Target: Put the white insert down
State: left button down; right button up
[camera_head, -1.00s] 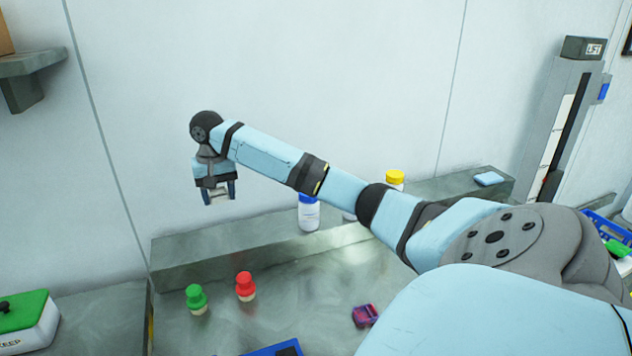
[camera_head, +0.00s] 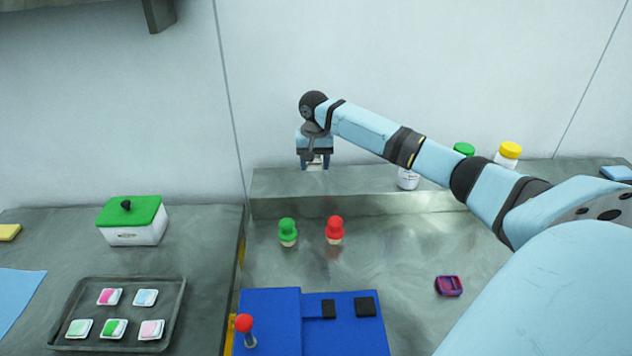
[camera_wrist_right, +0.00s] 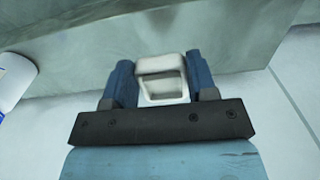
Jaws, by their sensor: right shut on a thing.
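My right gripper (camera_head: 315,163) is raised near the wall, above the raised ledge at the back of the bench. It is shut on the white insert (camera_wrist_right: 162,78), a small white frame-like piece with a recess, seen between the two blue fingers in the right wrist view (camera_wrist_right: 163,85). In the head view the insert is mostly hidden by the fingers. The insert is clear of the ledge (camera_head: 285,185), which also shows behind it in the right wrist view (camera_wrist_right: 230,35). My left gripper is not in view.
Green (camera_head: 288,232) and red (camera_head: 335,230) knobbed pieces stand on the bench. A blue fixture (camera_head: 270,320) with a red-topped lever is in front. A purple piece (camera_head: 449,286) lies right. A tray (camera_head: 170,335) with several small packets and a green-lidded box (camera_head: 133,222) are left. Bottles stand on the ledge.

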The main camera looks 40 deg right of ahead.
aim_at(315, 190)
notch_tip(315, 190, down, 7)
jog(key=shift+f, duration=0.15)
dwell(0.4)
jog(key=o, duration=0.9)
jog(key=shift+f, duration=0.15)
notch_tip(315, 190, up, 12)
jog(key=shift+f, duration=0.15)
jog(key=shift+r, duration=0.35)
